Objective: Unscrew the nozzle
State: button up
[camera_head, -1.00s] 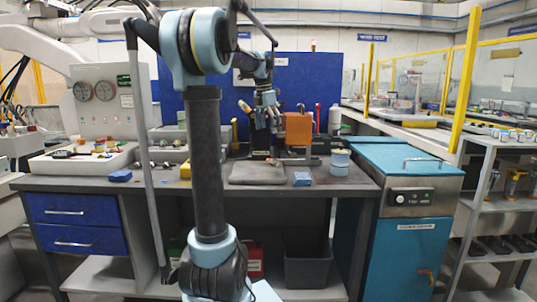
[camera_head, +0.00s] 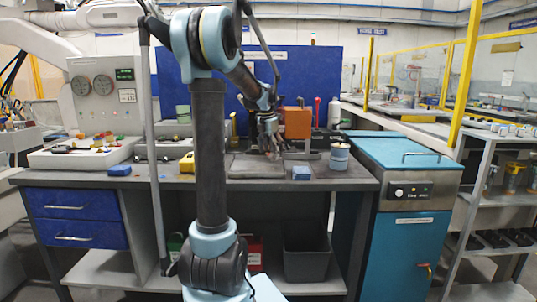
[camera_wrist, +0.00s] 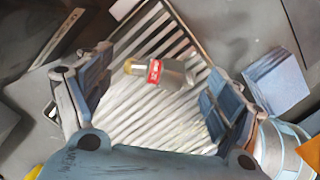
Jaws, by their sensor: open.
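A small nozzle-like part (camera_wrist: 165,73) with a brass-coloured tip, a red band and a grey body lies on a pale slatted plate (camera_wrist: 150,125) in the wrist view. My gripper (camera_wrist: 158,85) is open, with one blue-padded finger on each side of the part and neither touching it. In the head view my gripper (camera_head: 269,150) points down just above the dark plate on the workbench. The nozzle itself cannot be made out there, hidden by the gripper or too small.
An orange block (camera_head: 297,123) stands close behind and right of my gripper. A blue block (camera_head: 301,173) and a round blue-white tin (camera_head: 339,157) are at the right on the bench (camera_head: 210,182).

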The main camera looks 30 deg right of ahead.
jog(key=shift+f, duration=0.15)
jog(key=c, duration=1.2)
jog(key=shift+s, duration=0.15)
jog(key=shift+s+a, duration=0.25)
jog(key=shift+s, duration=0.05)
jog(key=shift+c, duration=0.4)
